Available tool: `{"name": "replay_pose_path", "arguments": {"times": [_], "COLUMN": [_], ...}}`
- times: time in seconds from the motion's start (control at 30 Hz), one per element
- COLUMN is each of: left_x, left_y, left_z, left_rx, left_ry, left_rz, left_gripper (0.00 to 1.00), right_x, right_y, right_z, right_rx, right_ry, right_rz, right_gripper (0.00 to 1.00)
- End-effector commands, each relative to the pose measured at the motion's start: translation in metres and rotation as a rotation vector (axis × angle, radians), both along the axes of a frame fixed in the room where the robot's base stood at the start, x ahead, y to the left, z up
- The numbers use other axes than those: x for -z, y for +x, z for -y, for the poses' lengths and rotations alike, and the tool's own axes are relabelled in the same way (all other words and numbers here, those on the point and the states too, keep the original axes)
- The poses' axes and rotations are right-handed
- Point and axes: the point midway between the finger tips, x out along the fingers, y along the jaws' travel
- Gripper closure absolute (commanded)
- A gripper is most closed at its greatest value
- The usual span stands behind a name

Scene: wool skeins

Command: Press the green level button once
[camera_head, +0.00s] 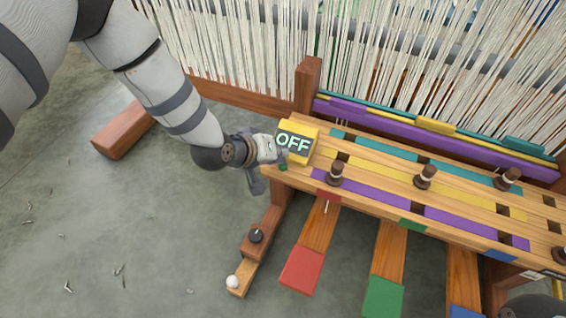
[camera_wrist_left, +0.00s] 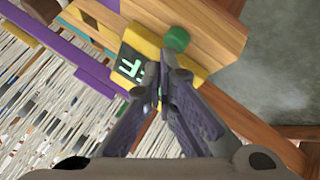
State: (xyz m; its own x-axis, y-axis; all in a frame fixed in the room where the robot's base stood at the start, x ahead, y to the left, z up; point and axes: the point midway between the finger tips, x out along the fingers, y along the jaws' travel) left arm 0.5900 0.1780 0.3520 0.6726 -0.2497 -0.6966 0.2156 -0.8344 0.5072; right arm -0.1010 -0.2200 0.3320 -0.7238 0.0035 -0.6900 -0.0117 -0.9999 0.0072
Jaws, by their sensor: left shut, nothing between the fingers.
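The green button (camera_wrist_left: 176,39) is a small round knob on the wooden beam's end, beside the yellow box (camera_wrist_left: 144,42). In the head view the button (camera_head: 283,167) shows as a small green spot just below the box (camera_head: 309,131), whose dark display reads OFF. My left gripper (camera_head: 272,158) is shut and empty, close to the box and button. In the wrist view its fingertips (camera_wrist_left: 165,75) overlap the box's lower part, with the button just beyond them.
The loom's wooden beam (camera_head: 390,170) carries several dark pegs. Red (camera_head: 302,270) and green (camera_head: 384,297) pedals stick out in front. White threads (camera_head: 250,50) hang behind. A wooden block (camera_head: 123,130) lies on the floor at left. Open floor (camera_head: 110,230) spreads at lower left.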

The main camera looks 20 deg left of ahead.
Motion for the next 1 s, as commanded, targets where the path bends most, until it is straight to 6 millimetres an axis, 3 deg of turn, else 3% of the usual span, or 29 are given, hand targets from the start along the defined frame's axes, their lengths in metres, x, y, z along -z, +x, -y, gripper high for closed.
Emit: {"name": "replay_pose_path", "arguments": {"times": [1.0], "left_x": [0.007], "left_y": [-0.0003], "left_z": [0.0], "left_rx": [0.001], "left_ry": [0.0], "left_rz": [-0.001], "left_gripper": [1.0], "right_x": [0.0013], "right_y": [-0.0002], "right_z": [0.0], "right_rx": [0.0], "right_ry": [0.0], "right_rz": [-0.002], "right_gripper": [0.6]}}
